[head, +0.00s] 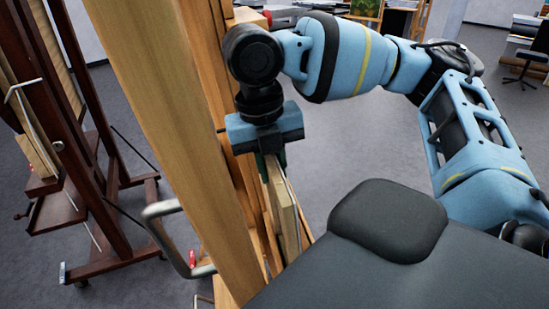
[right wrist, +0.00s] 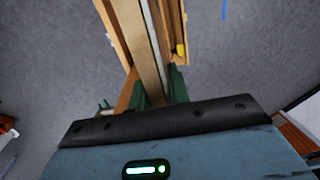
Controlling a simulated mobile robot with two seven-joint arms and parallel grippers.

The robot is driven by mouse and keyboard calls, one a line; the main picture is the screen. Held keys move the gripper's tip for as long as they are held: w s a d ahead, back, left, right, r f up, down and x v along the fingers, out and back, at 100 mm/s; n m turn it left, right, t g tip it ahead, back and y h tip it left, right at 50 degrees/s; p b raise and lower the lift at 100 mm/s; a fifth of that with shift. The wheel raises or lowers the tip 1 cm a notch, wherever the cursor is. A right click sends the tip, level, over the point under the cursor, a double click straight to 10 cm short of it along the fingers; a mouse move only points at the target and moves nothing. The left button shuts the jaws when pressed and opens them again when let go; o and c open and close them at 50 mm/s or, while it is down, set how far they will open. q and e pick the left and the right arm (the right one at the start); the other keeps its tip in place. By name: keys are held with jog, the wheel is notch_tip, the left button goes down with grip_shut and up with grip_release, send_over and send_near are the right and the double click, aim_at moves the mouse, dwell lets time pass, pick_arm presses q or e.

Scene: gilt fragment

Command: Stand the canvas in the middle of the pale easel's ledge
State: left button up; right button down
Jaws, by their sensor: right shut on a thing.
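My right gripper (head: 270,162) comes down from above and is shut on the canvas (head: 286,212), which shows nearly edge-on as a thin pale slab. In the right wrist view the green fingers of this gripper (right wrist: 157,88) close on both sides of the canvas (right wrist: 147,45). The pale easel (head: 165,95) rises as light wooden beams just left of the gripper, and the canvas is close beside it. The ledge is mostly hidden, so I cannot tell whether the canvas's lower edge touches it. My left gripper is out of view.
A dark reddish-brown easel (head: 92,130) stands at the left. A bent metal handle (head: 160,225) sticks out near the pale easel. A black office chair (head: 530,60) stands at the far right. Grey floor (head: 345,140) is clear behind the arm.

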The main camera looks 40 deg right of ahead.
dwell(0.3)
jog(key=c, duration=1.3)
grip_release()
jog(key=shift+o, duration=0.2)
jog(key=shift+f, duration=0.1)
jog(key=r, duration=0.5)
jog(key=a+r, duration=0.1)
jog(key=r, duration=0.1)
jog(key=shift+w+r, duration=0.3)
jog(key=shift+r, duration=0.1)
jog(key=shift+s, duration=0.1)
